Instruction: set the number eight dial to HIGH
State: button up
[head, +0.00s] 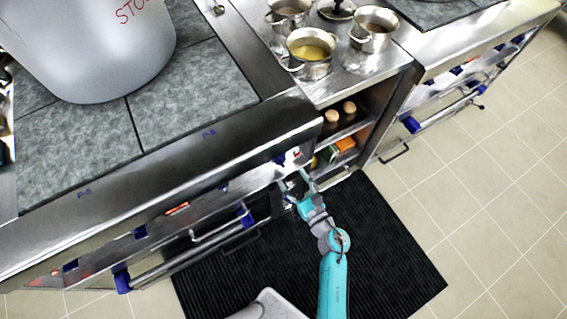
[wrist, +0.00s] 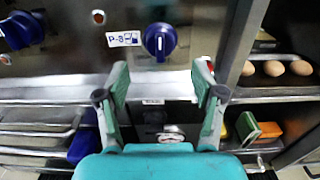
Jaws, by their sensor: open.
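The number eight dial (wrist: 159,42) is a round blue knob on the steel front panel in the wrist view, beside a label (wrist: 123,39) reading P-8. Its raised grip stands about upright with a pale mark on it; I cannot read a HIGH marking. My gripper (wrist: 160,76) is open, with its two teal fingers apart, one on each side below the dial. It does not touch the dial, and nothing is between the fingers. In the head view my gripper (head: 297,184) is in front of the stove panel, near its right end.
Another blue dial (wrist: 22,30) is at the left of the wrist view. An oven handle rail (head: 180,250) juts out below the panel. Open shelves with eggs (head: 349,107) and boxes (head: 345,144) are to the right. A large stockpot (head: 95,50) stands on the hob.

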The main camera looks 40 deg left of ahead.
aim_at(284, 165)
jog(key=x, duration=0.6)
jog(key=shift+w+a, duration=0.1)
jog(key=shift+a, duration=0.15)
jog(key=c, duration=1.2)
